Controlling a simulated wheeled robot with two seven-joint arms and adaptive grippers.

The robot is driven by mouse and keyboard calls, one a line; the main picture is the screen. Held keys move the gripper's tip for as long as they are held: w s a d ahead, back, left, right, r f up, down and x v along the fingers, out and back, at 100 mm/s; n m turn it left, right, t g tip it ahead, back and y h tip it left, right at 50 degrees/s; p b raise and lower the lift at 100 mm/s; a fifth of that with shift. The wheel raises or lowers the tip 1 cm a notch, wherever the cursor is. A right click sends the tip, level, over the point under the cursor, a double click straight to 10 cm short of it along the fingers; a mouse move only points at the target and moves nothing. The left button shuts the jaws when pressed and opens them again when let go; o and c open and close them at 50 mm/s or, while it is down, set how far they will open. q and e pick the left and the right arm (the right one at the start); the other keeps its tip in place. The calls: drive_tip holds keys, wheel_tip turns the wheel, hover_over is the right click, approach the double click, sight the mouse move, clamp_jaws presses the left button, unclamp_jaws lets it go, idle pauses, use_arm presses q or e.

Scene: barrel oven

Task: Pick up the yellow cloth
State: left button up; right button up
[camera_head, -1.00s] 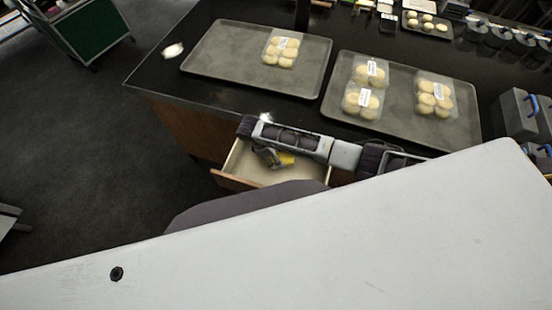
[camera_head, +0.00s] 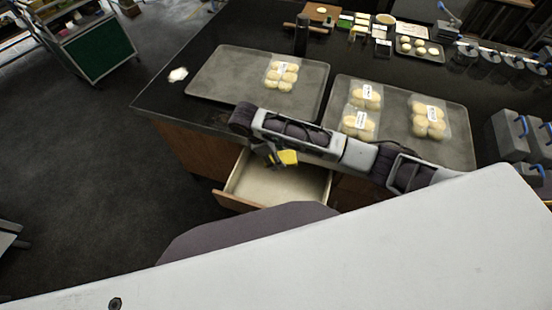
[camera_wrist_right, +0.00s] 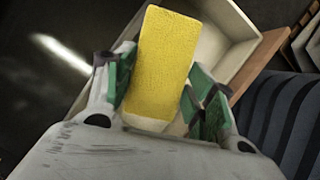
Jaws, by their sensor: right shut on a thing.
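The yellow cloth (camera_head: 288,157) is a small flat yellow rectangle above the open drawer (camera_head: 225,198) in the head view. In the right wrist view the yellow cloth (camera_wrist_right: 163,62) stands up between the green-padded fingers. My right gripper (camera_head: 274,159) is shut on it and holds it over the drawer. In the wrist view the right gripper (camera_wrist_right: 160,92) has one finger on each side of the cloth. The drawer interior looks empty. My left gripper is not in view.
Two grey trays (camera_head: 222,92) (camera_head: 396,145) with packs of pale buns lie on the black counter (camera_head: 190,105) above the drawer. A small white item (camera_head: 178,74) lies near the counter's left corner. A green cart (camera_head: 98,50) stands at the far left; the floor between is clear.

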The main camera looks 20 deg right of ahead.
wheel_tip(320, 180, up, 7)
drive_tip(key=p, duration=0.3)
drive_tip(key=shift+f, duration=0.2)
drive_tip(key=shift+r, duration=0.8)
drive_tip(key=shift+o, duration=1)
drive_tip(key=shift+c, duration=0.9)
drive_tip(key=shift+d, duration=0.1)
